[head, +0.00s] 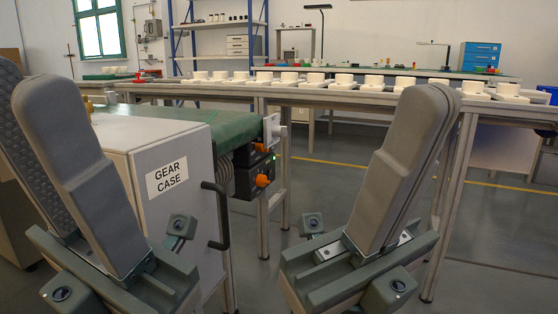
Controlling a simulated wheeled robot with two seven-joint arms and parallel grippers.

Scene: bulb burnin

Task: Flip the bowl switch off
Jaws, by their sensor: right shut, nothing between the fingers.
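No bowl switch can be picked out for certain. A row of white round bases (317,78) stands on the long bench across the middle of the head view; any small switches on them are too small to tell. A dark control box with orange knobs (262,181) is fixed under the end of the green conveyor. My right gripper (438,92) is raised in the right foreground, its grey fingers together and empty, and it hides part of the bench. My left gripper (20,80) is at the left edge, its fingers apart, with one textured inner pad showing and nothing seen in it.
Blue shelving (222,24) and blue drawers (481,56) stand behind. The floor (335,205) between conveyor and bench is clear.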

